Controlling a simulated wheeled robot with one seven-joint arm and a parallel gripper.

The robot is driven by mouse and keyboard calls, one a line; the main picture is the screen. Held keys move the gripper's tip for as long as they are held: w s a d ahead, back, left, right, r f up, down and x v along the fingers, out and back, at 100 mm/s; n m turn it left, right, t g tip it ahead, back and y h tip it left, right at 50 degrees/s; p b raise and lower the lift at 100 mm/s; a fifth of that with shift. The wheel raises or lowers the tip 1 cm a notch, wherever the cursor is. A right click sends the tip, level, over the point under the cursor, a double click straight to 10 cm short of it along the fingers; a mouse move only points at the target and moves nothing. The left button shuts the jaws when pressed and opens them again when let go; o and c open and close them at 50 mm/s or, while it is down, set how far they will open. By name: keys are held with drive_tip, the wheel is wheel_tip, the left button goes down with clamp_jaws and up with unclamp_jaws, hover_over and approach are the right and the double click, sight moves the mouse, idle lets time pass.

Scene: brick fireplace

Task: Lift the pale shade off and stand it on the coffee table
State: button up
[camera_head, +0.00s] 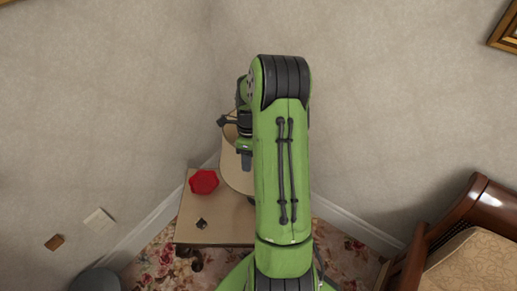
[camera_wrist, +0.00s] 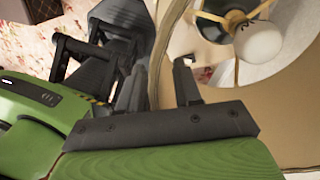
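The pale shade (camera_head: 236,172) is a beige lampshade above a small wooden table, partly hidden behind my arm in the head view. The wrist view looks into the shade (camera_wrist: 290,110) from close by and shows a white bulb (camera_wrist: 258,42) and brass fitting inside. My gripper (camera_wrist: 158,85) has its two dark fingers apart, with the shade's wall edge running between them, one finger on the outer side and one on the inner side. I cannot see firm contact on both sides. No coffee table can be made out.
The small wooden table (camera_head: 190,232) carries a red object (camera_head: 204,181) and a small dark item (camera_head: 202,223). Walls stand close behind and to both sides. A wood-framed upholstered chair (camera_head: 470,240) is at lower right. Floral carpet (camera_head: 150,268) shows around the table.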

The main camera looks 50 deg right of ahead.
drive_tip(key=shift+f, duration=0.4)
drive_tip(key=shift+r, duration=0.1)
clamp_jaws()
